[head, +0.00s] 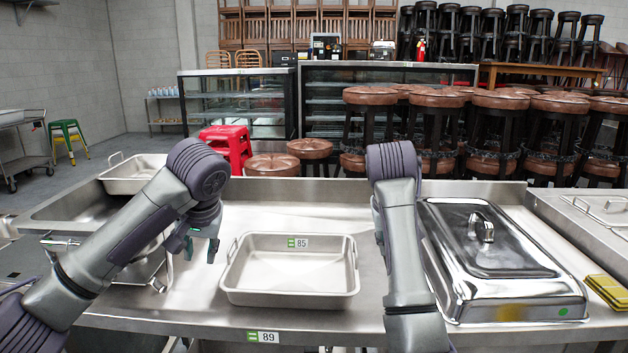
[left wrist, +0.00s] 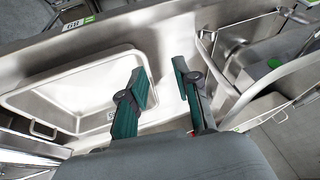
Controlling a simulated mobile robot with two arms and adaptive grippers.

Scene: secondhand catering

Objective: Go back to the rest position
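My left gripper (head: 203,250) hangs over the steel counter, just left of the empty roasting pan (head: 290,298) with the "85" tag. In the left wrist view its two green fingers (left wrist: 160,87) are apart with nothing between them; the pan's rim (left wrist: 30,85) lies to their left. My right arm reaches forward between the pan and the lidded chafing dish (head: 490,250). Its gripper is mostly hidden behind the arm; only a sliver of green (head: 376,212) shows, so its fingers cannot be judged.
The steel counter (head: 300,218) has bare room behind the pan. A sink (head: 85,210) with another pan (head: 135,172) at its back is on the left. Yellow cloths or pads (head: 607,290) lie at the right. Stools (head: 500,120) and display cases (head: 240,100) stand behind the counter.

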